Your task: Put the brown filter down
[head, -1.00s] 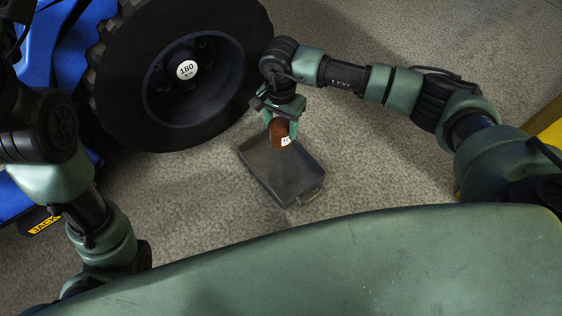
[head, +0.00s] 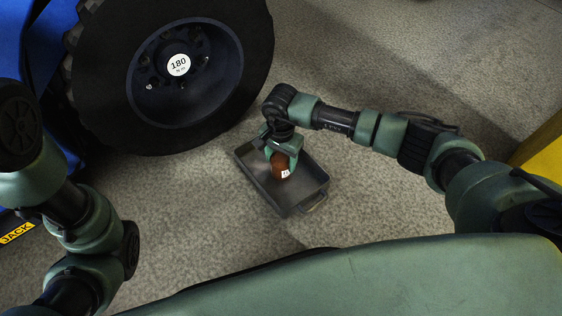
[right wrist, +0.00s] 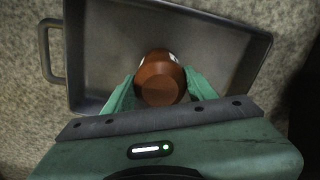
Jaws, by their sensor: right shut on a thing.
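The brown filter (head: 281,167) is a small reddish-brown cylinder with a white label. My right gripper (head: 283,157) is shut on it, one finger on each side. It also shows in the right wrist view (right wrist: 160,78), between the green fingertips. My left gripper is not in view; only my left arm shows at the left.
A large black wheel (head: 255,104) with a hub labelled 180 stands behind and left of the tray. Blue equipment (head: 28,70) is at the left, with a JACK label below it. A yellow object (head: 540,150) is at the right edge. Grey floor around the tray is clear.

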